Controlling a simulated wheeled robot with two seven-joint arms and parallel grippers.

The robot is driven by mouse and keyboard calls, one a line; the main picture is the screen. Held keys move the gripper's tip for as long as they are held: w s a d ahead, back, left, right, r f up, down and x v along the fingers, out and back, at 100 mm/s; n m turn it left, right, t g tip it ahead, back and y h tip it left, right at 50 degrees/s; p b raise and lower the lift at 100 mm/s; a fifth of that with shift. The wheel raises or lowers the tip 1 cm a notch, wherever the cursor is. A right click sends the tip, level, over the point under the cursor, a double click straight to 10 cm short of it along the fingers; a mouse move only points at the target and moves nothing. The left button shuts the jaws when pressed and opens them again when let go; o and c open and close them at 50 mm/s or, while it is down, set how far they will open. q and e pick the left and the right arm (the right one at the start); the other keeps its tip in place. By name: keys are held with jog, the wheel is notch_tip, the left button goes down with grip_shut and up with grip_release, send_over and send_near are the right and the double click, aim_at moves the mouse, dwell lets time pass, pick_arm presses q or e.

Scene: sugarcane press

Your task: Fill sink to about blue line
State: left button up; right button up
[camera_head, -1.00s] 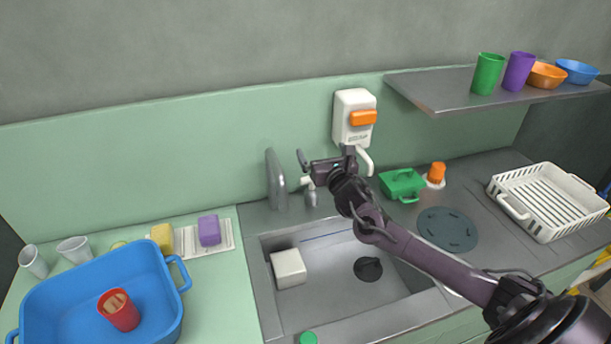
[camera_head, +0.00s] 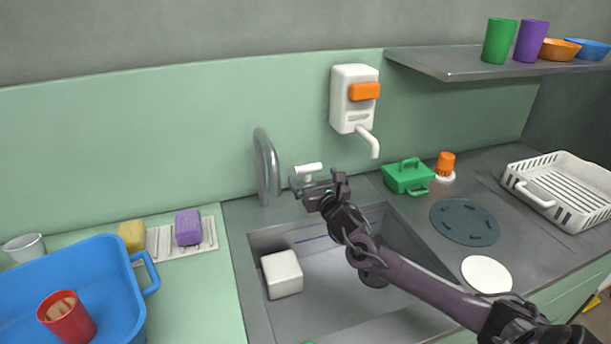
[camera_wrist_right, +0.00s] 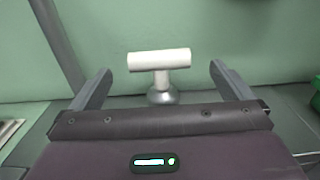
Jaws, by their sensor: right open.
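The grey sink (camera_head: 330,319) is set in the counter, with a thin blue line (camera_head: 313,239) on its back inner wall. A white block (camera_head: 282,274) sits in its left part, and no water shows. The tall metal faucet (camera_head: 266,165) stands behind it. A white T-shaped tap handle (camera_head: 309,169) is right of the faucet. My right gripper (camera_head: 318,185) is open just in front of the handle. In the right wrist view the handle (camera_wrist_right: 160,60) is centred between the spread fingers (camera_wrist_right: 158,85), apart from both. My left gripper is not in view.
A white dispenser with an orange button (camera_head: 364,91) hangs on the wall, its spout above the counter. A green box (camera_head: 408,177) and orange-topped item (camera_head: 445,165) stand right of the sink. A blue tub (camera_head: 75,270) and sponges (camera_head: 188,228) lie left. A shelf (camera_head: 440,66) overhangs the right.

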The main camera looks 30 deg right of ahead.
jog(key=x, duration=0.7)
jog(key=shift+w, duration=0.15)
jog(key=c, duration=0.7)
jog(key=shift+o, duration=0.2)
